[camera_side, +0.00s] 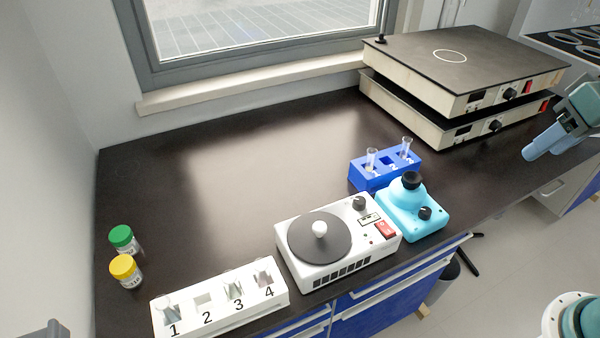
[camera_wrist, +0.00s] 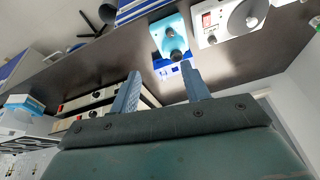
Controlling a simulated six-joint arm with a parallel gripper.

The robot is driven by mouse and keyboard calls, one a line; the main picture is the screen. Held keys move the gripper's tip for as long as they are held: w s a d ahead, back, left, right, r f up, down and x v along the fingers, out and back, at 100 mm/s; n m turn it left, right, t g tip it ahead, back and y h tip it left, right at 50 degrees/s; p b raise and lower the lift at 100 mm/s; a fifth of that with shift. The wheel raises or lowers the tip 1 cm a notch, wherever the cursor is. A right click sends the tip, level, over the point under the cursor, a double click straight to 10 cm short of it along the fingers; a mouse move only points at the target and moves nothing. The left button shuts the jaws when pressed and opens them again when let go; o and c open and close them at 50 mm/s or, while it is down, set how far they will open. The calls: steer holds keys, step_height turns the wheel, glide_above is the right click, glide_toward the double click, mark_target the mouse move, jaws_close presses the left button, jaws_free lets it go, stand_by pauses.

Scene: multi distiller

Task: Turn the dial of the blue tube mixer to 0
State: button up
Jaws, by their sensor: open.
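The blue tube mixer (camera_side: 408,208) stands near the front edge of the dark bench, with a black cup on top and a black dial (camera_side: 425,213) on its front face. The dial's marking is too small to read. My gripper (camera_side: 533,153) is at the right in the side view, well apart from the mixer. In the wrist view my gripper (camera_wrist: 160,72) is open, its two fingers apart with nothing between them.
A blue rack (camera_side: 372,180) with two tubes stands behind the mixer. A white device (camera_side: 300,270) with a round dark plate stands left of it. A numbered white rack (camera_side: 215,312), green-lidded jar (camera_side: 122,240) and yellow-lidded jar (camera_side: 126,272) are further left. Stacked hotplates (camera_side: 455,100) stand behind.

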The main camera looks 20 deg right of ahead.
steer(key=shift+s+d+r+n, duration=0.15)
steer(key=shift+s+n, duration=0.15)
steer(key=shift+s, duration=0.55)
steer(key=shift+w, duration=0.1)
steer(key=m+g+y, duration=0.1)
steer(key=m+g, duration=0.2)
steer(key=g, duration=0.1)
glide_above(426, 208)
steer(key=s, duration=0.4)
step_height(426, 208, down, 3)
steer(key=w+d+f+m+g+y, duration=0.1)
steer(key=w+f+g, duration=0.3)
steer(key=w+f, duration=0.5)
steer(key=shift+w+d+f+m, duration=0.15)
steer(key=shift+d+f+m, duration=0.55)
steer(key=shift+d+m, duration=0.1)
steer(key=shift+f, duration=0.1)
steer(key=x, duration=1.3)
steer(key=shift+s+a+f, duration=0.1)
steer(key=shift+s+f, duration=0.1)
steer(key=shift+s, duration=0.1)
